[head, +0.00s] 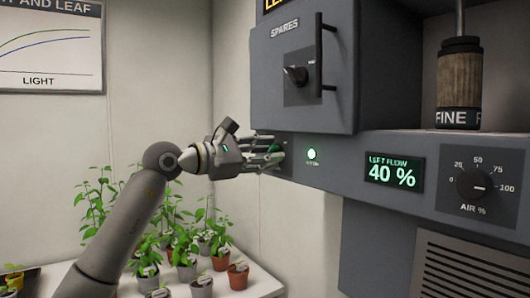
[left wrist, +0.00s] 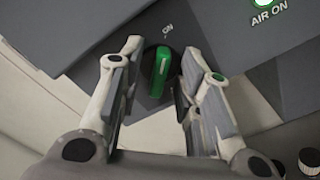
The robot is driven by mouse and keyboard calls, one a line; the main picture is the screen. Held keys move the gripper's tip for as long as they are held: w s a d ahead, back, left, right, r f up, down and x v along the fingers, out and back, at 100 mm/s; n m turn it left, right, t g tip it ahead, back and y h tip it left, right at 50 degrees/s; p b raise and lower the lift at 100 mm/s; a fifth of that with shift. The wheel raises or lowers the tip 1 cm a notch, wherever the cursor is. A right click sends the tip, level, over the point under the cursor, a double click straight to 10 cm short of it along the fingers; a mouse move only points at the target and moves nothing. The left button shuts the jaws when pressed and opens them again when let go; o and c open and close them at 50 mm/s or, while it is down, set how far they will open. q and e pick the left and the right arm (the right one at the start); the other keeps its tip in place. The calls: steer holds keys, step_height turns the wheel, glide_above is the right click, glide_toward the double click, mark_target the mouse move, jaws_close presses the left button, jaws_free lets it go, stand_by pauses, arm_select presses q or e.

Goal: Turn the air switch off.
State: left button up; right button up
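The air switch is a green rotary handle on a dark round base, seen in the left wrist view (left wrist: 161,72) under the label "ON". Its handle lies roughly along the direction of that label. My left gripper (left wrist: 157,85) is open, with one finger on each side of the handle and gaps visible between. In the head view my left gripper (head: 275,152) is at the left end of the grey panel and hides the switch. The green lamp (head: 312,154) beside it is lit; the left wrist view shows it labelled "AIR ON". My right gripper is not in view.
A grey SPARES cabinet (head: 302,80) with a knob and bar handle juts out just above my left gripper. The LEFT FLOW display (head: 394,175) reads 40 %, left of the AIR % dial (head: 478,184). Potted plants (head: 187,262) stand on a bench below my arm.

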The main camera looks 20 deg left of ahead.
arm_select(q)
steer(key=shift+c, duration=0.2)
jaws_close()
steer(key=shift+n, duration=0.3)
steer(key=shift+w+a+n+p, duration=0.1)
steer(key=shift+n+p, duration=0.3)
steer(key=shift+n, duration=8.2)
